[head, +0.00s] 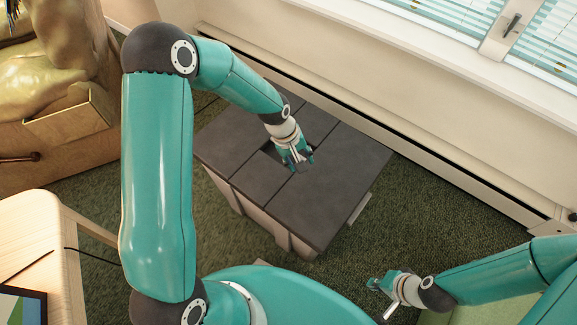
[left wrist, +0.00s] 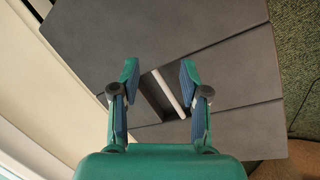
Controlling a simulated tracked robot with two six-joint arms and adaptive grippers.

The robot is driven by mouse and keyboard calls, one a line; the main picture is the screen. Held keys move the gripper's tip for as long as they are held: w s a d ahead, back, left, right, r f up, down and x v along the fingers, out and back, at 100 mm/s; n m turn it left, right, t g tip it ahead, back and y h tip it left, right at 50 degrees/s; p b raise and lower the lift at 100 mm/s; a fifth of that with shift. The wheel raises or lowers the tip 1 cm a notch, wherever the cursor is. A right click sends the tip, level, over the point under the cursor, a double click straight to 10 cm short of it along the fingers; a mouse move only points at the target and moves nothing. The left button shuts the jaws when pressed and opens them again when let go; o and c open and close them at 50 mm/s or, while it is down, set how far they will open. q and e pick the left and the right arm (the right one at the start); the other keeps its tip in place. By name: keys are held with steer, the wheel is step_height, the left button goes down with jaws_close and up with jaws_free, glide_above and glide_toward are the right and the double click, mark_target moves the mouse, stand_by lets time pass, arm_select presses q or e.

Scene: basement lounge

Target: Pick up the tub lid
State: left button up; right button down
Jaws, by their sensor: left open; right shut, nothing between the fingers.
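The tub lid (head: 335,195) is a dark grey, panelled square top lying on a pale box-shaped tub (head: 283,238). Near its middle is a dark recess with a pale bar across it. The bar (left wrist: 168,92) shows in the left wrist view, lying between the fingers in the picture. My left gripper (head: 296,158) is open above this recess; it also shows in the left wrist view (left wrist: 160,70). I cannot tell whether its fingertips touch the lid. My right gripper (head: 378,288) is shut and empty, low at the right, apart from the tub.
A wall with a long baseboard heater (head: 420,175) runs behind the tub, below windows with blinds. A wooden table (head: 40,235) stands at left, and a brown sofa (head: 60,130) is at upper left. Green carpet (head: 420,225) is clear right of the tub.

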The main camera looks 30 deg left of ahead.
arm_select(q)
steer(key=w+a+r+n+y+b, duration=0.25)
steer(key=w+a+n+b, duration=0.45)
steer(key=a+b, duration=0.35)
steer(key=shift+t, duration=0.3)
steer(key=f+b, duration=0.1)
steer(key=f, duration=0.2)
steer(key=w+f+b, duration=0.1)
steer(key=f, duration=0.3)
steer(key=f+b, duration=0.1)
steer(key=f, duration=0.3)
steer(key=shift+w+d+f+b, duration=0.1)
steer(key=shift+w+d+b, duration=0.15)
steer(key=shift+w+b, duration=0.15)
steer(key=shift+w+d+f+b, duration=0.2)
steer(key=shift+f+b, duration=0.25)
steer(key=shift+f, duration=0.4)
steer(key=shift+w+d+f+b, duration=0.15)
steer(key=shift+f+b, duration=0.25)
steer(key=shift+f, duration=0.5)
steer(key=shift+w+d+f+b, duration=0.2)
steer(key=shift+f+b, duration=0.25)
steer(key=shift+f, duration=0.4)
arm_select(e)
step_height(320, 180, down, 20)
arm_select(q)
jaws_close()
steer(key=shift+r, duration=0.1)
